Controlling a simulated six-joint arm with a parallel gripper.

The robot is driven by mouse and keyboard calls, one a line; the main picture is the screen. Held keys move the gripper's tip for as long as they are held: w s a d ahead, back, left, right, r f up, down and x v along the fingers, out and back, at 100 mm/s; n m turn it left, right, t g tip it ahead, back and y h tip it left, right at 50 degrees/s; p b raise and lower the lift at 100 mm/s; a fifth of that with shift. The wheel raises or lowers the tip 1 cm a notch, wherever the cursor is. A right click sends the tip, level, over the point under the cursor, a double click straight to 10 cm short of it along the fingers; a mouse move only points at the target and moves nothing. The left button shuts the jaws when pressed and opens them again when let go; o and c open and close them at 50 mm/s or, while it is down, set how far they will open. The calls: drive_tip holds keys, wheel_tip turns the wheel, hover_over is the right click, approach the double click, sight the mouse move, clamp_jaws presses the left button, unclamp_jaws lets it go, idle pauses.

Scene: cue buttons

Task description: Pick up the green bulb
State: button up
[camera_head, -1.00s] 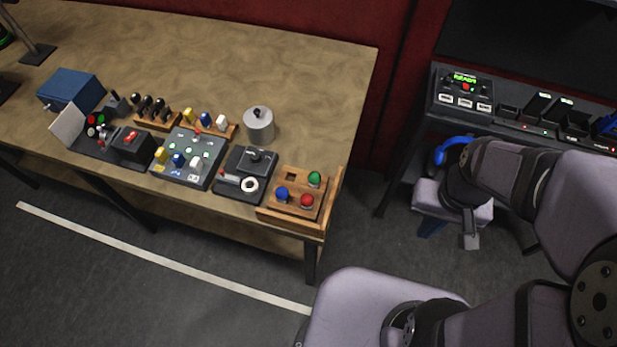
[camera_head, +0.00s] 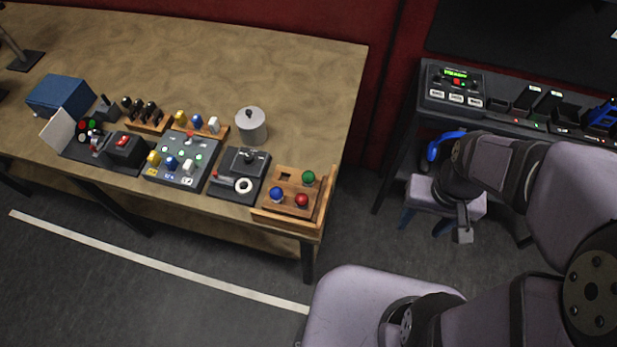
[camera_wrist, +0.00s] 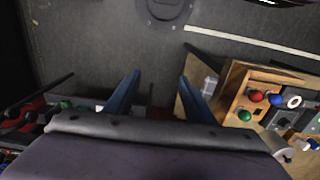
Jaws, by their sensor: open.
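The green bulb (camera_head: 308,178) sits in a wooden box (camera_head: 268,216) at the table's right end, behind a red bulb (camera_head: 302,200) and to the right of a blue bulb (camera_head: 277,194). In the wrist view the green bulb (camera_wrist: 245,115) stands in the box at the right, near the red and blue bulbs. My gripper (camera_wrist: 158,75) has its two blue fingers spread apart with only dark floor between them. In the head view my gripper (camera_head: 424,224) hangs pointing down to the right of the table, well apart from the green bulb.
Left of the box are a joystick panel (camera_head: 240,175), a button panel (camera_head: 180,165), a grey canister (camera_head: 251,125) and a blue box (camera_head: 60,95). A dark console (camera_head: 453,85) stands at the right. Open floor lies between the table and my gripper.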

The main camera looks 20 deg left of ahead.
drive_tip(key=n+t+h+b, duration=0.1)
drive_tip(key=n+t+b, duration=0.15)
drive_tip(key=n, duration=0.85)
hover_over(308, 175)
drive_tip(key=s+a, duration=0.1)
drive_tip(key=s, duration=0.1)
drive_tip(key=s+x, duration=0.1)
drive_tip(key=x, duration=0.2)
drive_tip(key=shift+w+d+f+g+p, duration=0.1)
drive_tip(key=shift+w+f+p, duration=0.15)
drive_tip(key=shift+f+p, duration=0.2)
drive_tip(key=shift+w+f+g+p, duration=0.15)
drive_tip(key=shift+w+f+p, duration=0.15)
drive_tip(key=shift+f, duration=0.3)
drive_tip(key=shift+w+d+f+g+p, duration=0.1)
drive_tip(key=shift+w+f+p, duration=0.1)
drive_tip(key=shift+f+p, duration=0.25)
drive_tip(key=shift+w+f+p, duration=0.2)
drive_tip(key=shift+f+p, duration=0.1)
drive_tip(key=shift+f, duration=0.65)
drive_tip(key=shift+w+f+p, duration=0.25)
drive_tip(key=shift+f+p, duration=0.05)
drive_tip(key=shift+f, duration=0.65)
drive_tip(key=shift+c, duration=0.7)
drive_tip(key=shift+d, duration=0.1)
drive_tip(key=c, duration=1)
